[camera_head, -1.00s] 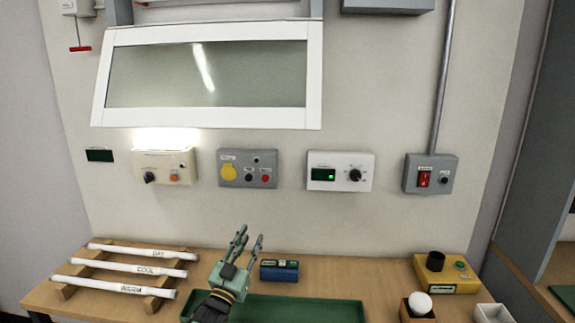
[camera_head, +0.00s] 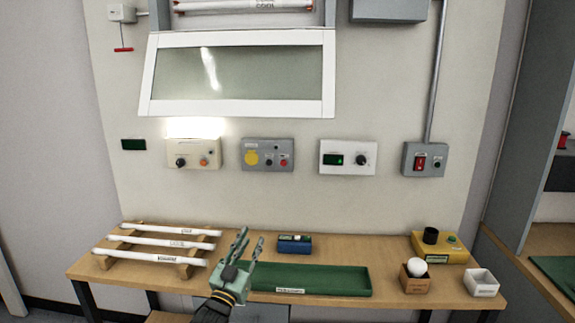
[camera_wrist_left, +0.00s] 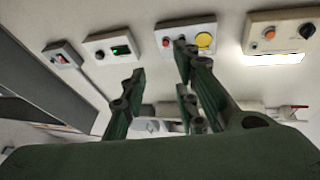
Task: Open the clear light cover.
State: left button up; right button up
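The clear light cover (camera_head: 238,77) is a white-framed, see-through panel on the wall. It slopes down and outward below the light fixture (camera_head: 322,12), whose white tubes (camera_head: 245,5) show above it, uncovered. The fixture's top is cut off by the frame. My left gripper (camera_head: 250,240) is well below the cover, in front of the bench, fingers pointing up. In the left wrist view its fingers (camera_wrist_left: 165,95) are spread with nothing between them. The cover is not clearly visible in that view. My right gripper is not in view.
Several control boxes line the wall below the cover, including a beige one (camera_head: 194,154) and a white one (camera_head: 347,157). The bench holds a tube rack (camera_head: 190,262), a green tray (camera_head: 340,281), a blue box (camera_head: 295,244) and a yellow box (camera_head: 440,250). Air before the wall is clear.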

pick_arm(q)
jog(key=s+a+f+n+g+y, duration=0.3)
jog(key=s+f+g+y, duration=0.35)
jog(key=s+f, duration=1.25)
jog(key=s+a+g, duration=0.3)
jog(key=s+g, duration=0.2)
jog(key=s, duration=1.2)
jog(key=s+a+g, duration=0.4)
jog(key=s+g, duration=0.2)
jog(key=s, duration=1.1)
notch_tip(320, 180, down, 25)
jog(key=s, duration=0.1)
jog(key=s+a+f+g+y, duration=0.1)
jog(key=s+a+f+g, duration=0.1)
jog(key=s+f, duration=1.5)
jog(key=shift+s+a+f, duration=0.35)
jog(key=shift+f, duration=0.15)
